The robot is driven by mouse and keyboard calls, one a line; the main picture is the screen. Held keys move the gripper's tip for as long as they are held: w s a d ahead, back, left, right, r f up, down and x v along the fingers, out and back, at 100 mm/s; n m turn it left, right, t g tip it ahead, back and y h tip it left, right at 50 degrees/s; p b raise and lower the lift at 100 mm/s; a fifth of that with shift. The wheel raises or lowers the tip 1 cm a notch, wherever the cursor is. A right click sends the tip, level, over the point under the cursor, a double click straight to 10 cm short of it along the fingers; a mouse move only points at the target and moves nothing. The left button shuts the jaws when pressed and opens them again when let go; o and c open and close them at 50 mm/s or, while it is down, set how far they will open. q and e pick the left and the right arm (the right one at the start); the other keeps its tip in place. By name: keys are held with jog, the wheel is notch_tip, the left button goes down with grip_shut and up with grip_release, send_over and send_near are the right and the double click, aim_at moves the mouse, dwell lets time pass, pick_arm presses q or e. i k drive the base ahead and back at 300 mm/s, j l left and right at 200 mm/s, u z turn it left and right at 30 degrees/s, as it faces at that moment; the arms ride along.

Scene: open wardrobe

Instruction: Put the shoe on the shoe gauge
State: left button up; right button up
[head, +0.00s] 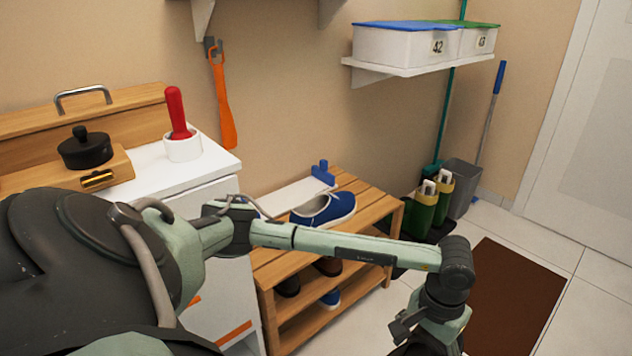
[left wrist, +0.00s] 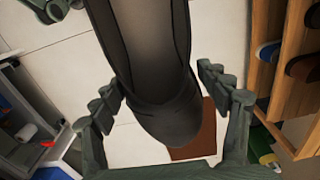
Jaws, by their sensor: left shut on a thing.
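My left gripper (head: 430,322) is low at the bottom edge of the head view, to the right of the bench and above the floor. In the left wrist view its fingers (left wrist: 160,84) sit on either side of a long dark shoe (left wrist: 150,45) and are shut on it, with its rounded end pointing down in the picture. A white shoe gauge (head: 290,196) with a blue slider (head: 322,172) lies on the wooden bench. A blue shoe (head: 326,208) with a white rim is in front of the gauge; I cannot tell whether it touches it. My right gripper is not in view.
The slatted wooden bench (head: 370,189) has lower shelves with more shoes (head: 330,298). My arm crosses in front of it. A brown mat (head: 515,300) lies on the tiles. Green boots (head: 422,208) and a grey bin (head: 462,185) stand behind. A white cabinet (head: 213,160) is left.

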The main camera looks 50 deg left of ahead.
aim_at(286, 196)
jog(key=i, duration=0.7)
jog(key=i+l+u, duration=0.15)
jog(key=i, duration=0.55)
jog(key=i+u, duration=0.4)
jog(key=i, duration=0.2)
jog(key=i+l+u, duration=0.15)
jog(key=i+u, duration=0.25)
jog(key=i, duration=0.2)
